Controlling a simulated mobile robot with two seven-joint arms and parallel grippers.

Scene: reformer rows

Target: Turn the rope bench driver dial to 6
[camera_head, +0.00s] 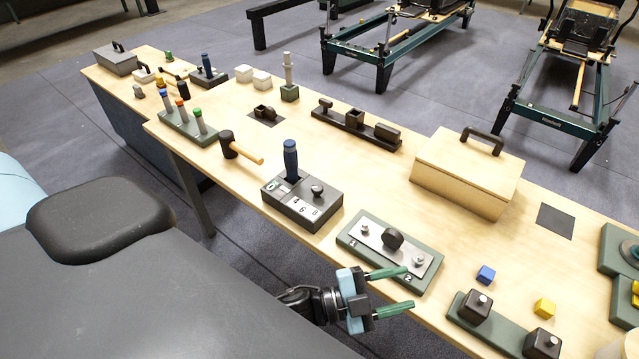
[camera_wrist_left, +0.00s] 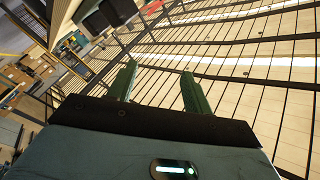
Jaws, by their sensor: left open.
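A dark grey box (camera_head: 300,208) stands near the table's front edge with an upright blue-handled driver (camera_head: 291,160) in it. White labels on its top show 4, 6 and 8, and another at the left looks like 0. A black dial knob (camera_head: 317,191) sits on top; its pointing direction is too small to read. My left gripper (camera_head: 408,288) is open and empty, right of and nearer than this box, by the table's front edge. Its green fingers also show apart in the left wrist view (camera_wrist_left: 160,82), with nothing between them. My right gripper is not in view.
A green board with a metal plate (camera_head: 372,245) and black knob lies just beyond my left gripper. A mallet (camera_head: 240,149) lies left of the dial box. A wooden box (camera_head: 466,172) stands behind. Blue (camera_head: 486,275) and yellow (camera_head: 544,307) cubes lie right.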

